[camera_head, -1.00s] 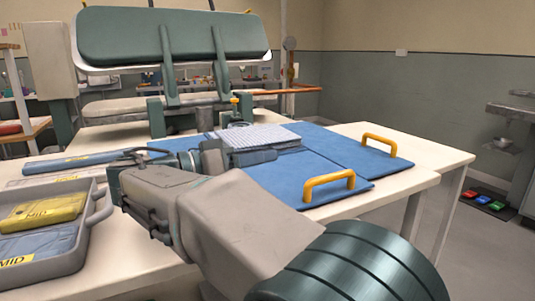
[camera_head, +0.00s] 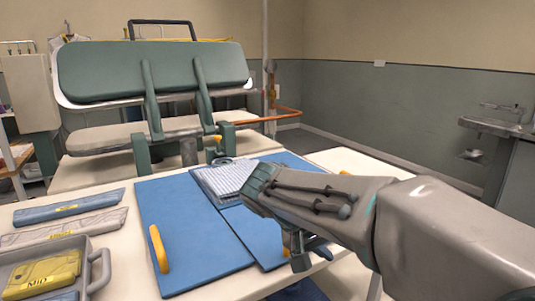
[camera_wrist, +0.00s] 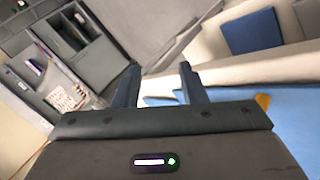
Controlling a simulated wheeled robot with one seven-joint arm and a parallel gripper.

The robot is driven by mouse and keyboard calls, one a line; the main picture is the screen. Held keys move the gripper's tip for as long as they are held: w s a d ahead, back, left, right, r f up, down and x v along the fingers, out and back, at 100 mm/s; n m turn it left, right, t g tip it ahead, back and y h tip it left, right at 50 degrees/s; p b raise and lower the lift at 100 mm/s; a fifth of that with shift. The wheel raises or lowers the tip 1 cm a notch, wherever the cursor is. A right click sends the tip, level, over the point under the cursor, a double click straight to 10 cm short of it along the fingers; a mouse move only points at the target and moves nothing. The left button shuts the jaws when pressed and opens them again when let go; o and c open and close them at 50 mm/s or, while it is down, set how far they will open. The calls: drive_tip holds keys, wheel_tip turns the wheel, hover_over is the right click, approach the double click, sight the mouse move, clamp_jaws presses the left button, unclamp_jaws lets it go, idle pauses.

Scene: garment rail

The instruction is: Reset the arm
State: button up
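My gripper (camera_wrist: 160,82) shows in the wrist view with its two dark fingers apart and nothing between them. In the head view my arm reaches in from the right edge, over the right part of the blue folding board (camera_head: 190,240). The fingers are mostly hidden there behind my wrist. A folded light checked cloth (camera_head: 222,178) lies flat on the board, just left of my wrist and partly covered by it. I see no contact between my gripper and the cloth.
A grey tray (camera_head: 98,272) with a yellow folded garment (camera_head: 42,274) stands at the lower left. A yellow handle (camera_head: 158,248) rises from the board's left panel. A press with a green padded lid (camera_head: 110,70) stands behind. The wrist view shows grey shelving (camera_wrist: 70,45).

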drive_tip(key=s+d+r+y+p, duration=0.1)
drive_tip(key=s+r+y+p, duration=0.1)
drive_tip(key=s+y+p, duration=0.2)
drive_tip(key=s+r+y+p, duration=0.3)
drive_tip(key=s+p, duration=0.5)
drive_tip(key=p, duration=0.3)
drive_tip(key=shift+s+d+n+y, duration=0.3)
drive_tip(key=shift+d+y, duration=0.1)
drive_tip(key=shift+y, duration=0.1)
